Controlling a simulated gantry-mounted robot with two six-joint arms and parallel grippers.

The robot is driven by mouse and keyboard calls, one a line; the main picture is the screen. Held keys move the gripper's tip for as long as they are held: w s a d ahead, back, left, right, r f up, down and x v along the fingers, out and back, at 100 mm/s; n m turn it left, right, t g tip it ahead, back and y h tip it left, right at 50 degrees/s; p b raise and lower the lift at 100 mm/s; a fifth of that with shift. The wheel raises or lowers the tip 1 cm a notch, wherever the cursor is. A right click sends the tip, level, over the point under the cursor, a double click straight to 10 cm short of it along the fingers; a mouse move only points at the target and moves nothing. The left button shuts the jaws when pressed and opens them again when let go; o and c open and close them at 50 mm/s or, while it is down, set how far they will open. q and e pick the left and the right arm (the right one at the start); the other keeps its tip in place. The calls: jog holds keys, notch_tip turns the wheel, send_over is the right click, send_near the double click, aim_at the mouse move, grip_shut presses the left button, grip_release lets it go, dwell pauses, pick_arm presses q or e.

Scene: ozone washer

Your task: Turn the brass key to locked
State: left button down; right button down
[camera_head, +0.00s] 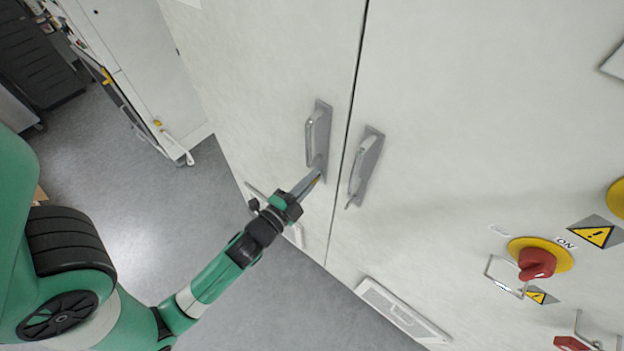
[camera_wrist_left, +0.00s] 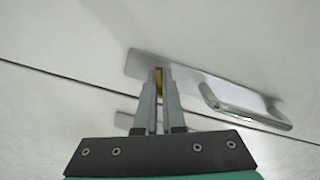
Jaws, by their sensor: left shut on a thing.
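The brass key (camera_wrist_left: 158,82) shows as a small golden piece between my left gripper's fingertips in the left wrist view. In the head view it is a small yellowish spot (camera_head: 317,181) at the fingertips. My left gripper (camera_head: 312,180) is shut on the key, at the lower end of the left door's handle plate (camera_head: 323,110). In the left wrist view the gripper (camera_wrist_left: 159,88) points at the end of this plate (camera_wrist_left: 140,63). The fingers hide most of the key, so its turn angle cannot be told. My right gripper is in neither view.
The left door's handle (camera_head: 310,135) stands out just above my fingers. The right door's handle (camera_head: 361,165) is close on the right, across the door gap. A red rotary switch (camera_head: 537,263) sits at the lower right. Open floor (camera_head: 130,215) lies left of the cabinet.

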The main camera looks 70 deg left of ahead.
pick_arm(q)
jog(key=n+b, duration=0.2)
jog(key=n, duration=0.4)
jog(key=shift+f, duration=0.1)
jog(key=n+b, duration=0.1)
jog(key=n, duration=0.3)
jog(key=shift+n+b, duration=0.45)
jog(key=shift+n, duration=1.05)
jog(key=c, duration=1)
grip_release()
